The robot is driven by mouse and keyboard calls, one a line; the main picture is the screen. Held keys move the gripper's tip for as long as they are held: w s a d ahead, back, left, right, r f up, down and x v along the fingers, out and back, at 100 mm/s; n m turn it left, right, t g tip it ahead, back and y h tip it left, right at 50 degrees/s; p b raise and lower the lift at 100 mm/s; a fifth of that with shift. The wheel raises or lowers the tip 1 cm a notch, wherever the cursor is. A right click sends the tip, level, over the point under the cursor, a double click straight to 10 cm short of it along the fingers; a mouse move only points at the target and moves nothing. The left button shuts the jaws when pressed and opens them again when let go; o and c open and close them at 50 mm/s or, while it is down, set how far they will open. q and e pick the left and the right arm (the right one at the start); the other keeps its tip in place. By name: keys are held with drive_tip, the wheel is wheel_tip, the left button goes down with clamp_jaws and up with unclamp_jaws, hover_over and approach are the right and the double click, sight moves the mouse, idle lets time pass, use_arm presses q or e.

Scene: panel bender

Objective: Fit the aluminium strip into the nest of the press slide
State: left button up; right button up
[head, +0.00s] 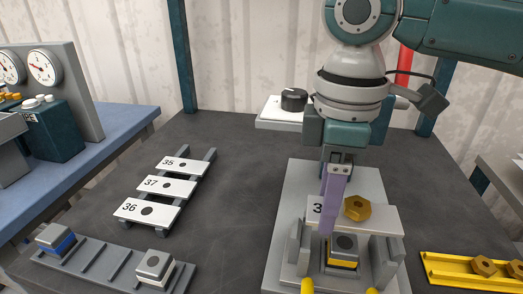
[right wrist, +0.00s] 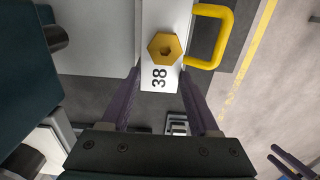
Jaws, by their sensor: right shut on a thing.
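The aluminium strip (head: 383,218), a pale plate marked 38 with a brass hex piece (head: 357,208) on top, lies across the upper part of the press slide (head: 281,268). My right gripper (head: 332,230) points down and is shut on the strip near its numbered end. In the right wrist view, its purple fingers (right wrist: 160,82) flank the strip (right wrist: 155,85). The slide has grey uprights and yellow handles; one handle (right wrist: 226,40) shows beside the strip. A block with a yellow band (head: 344,250) sits below the strip. I cannot tell whether the strip is seated. Purple prongs at lower right in the wrist view may be my left gripper (right wrist: 289,163).
A rack at left carries strips marked 35 (head: 172,163), 37 (head: 155,187) and 36 (head: 133,210). A grey rail (head: 105,262) with blocks lies at front left. A yellow tray (head: 445,271) with brass hex pieces lies at right. A black knob (head: 294,99) stands behind.

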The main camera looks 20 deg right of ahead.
drive_tip(key=shift+f+b, duration=1.5)
drive_tip(key=shift+b, duration=0.1)
drive_tip(key=shift+f, duration=0.85)
drive_tip(key=shift+f, duration=0.25)
drive_tip(key=o, duration=1.5)
drive_tip(key=shift+o, duration=0.2)
wheel_tip(320, 180, up, 10)
drive_tip(key=shift+p, duration=0.85)
